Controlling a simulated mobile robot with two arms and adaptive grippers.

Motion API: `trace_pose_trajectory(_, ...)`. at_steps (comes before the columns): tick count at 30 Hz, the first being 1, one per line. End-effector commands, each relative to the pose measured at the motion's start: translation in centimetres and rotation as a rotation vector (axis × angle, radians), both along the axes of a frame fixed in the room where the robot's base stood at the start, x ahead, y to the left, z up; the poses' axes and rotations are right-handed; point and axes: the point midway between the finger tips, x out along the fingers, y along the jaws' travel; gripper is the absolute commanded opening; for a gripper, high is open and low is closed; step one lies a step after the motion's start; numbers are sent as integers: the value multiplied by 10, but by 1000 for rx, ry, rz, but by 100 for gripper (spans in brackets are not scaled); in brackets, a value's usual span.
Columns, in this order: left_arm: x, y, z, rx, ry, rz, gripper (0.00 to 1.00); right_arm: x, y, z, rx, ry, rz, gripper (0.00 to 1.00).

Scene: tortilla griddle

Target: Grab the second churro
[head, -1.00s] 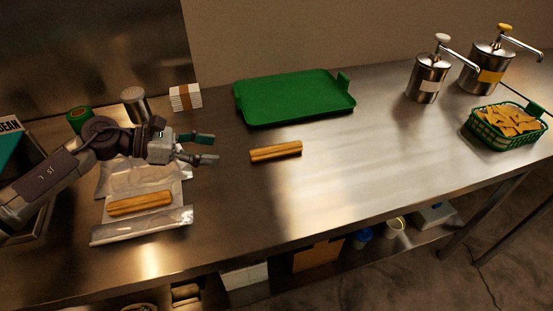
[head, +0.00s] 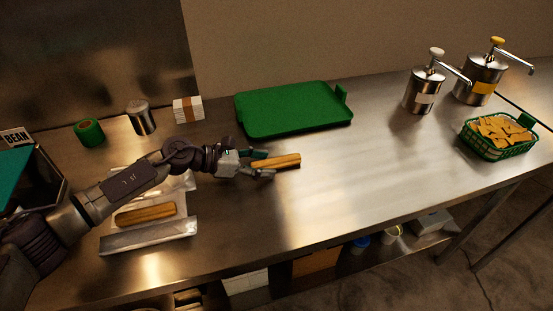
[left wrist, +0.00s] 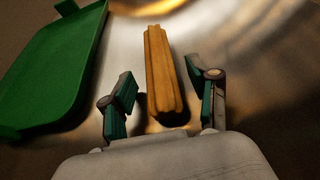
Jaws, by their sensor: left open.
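A ridged golden-brown churro (head: 284,161) lies on the steel counter in front of the green tray. My left gripper (head: 265,164) is open at its left end. In the left wrist view the churro (left wrist: 161,75) lies lengthwise between the two open fingers (left wrist: 163,100), with a gap to each finger. Another churro (head: 146,214) lies on a foil wrapper (head: 150,240) at the left of the counter, below my left arm. My right gripper is not in view.
The green tray (head: 294,106) is close behind the churro; it also shows in the left wrist view (left wrist: 45,75). Two pump dispensers (head: 424,90) and a green basket of chips (head: 470,140) stand at the right. A napkin stack (head: 188,109) and metal shaker (head: 142,119) stand behind my arm. The counter's middle right is clear.

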Motion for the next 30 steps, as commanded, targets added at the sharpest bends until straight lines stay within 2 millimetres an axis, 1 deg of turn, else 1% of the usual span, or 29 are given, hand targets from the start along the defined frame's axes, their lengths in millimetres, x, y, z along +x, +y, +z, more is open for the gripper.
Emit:
trace_pose_trajectory(2, 1, -4, -2, 1, 0, 0, 60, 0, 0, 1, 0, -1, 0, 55)
trace_pose_trajectory(8, 1, -4, -2, 1, -1, 0, 60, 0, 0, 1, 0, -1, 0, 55)
trace_pose_trajectory(11, 1, -4, -2, 1, 0, 0, 45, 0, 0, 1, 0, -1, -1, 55)
trace_pose_trajectory(18, 1, -3, -2, 1, 0, 0, 5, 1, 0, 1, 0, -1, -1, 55)
trace_pose_trajectory(19, 1, -3, -2, 0, 0, 0, 4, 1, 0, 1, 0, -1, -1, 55)
trace_pose_trajectory(26, 1, -3, -1, 0, 0, 0, 3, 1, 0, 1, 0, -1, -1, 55)
trace_pose_trajectory(30, 1, -3, 5, 1, -2, 0, 3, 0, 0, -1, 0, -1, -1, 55)
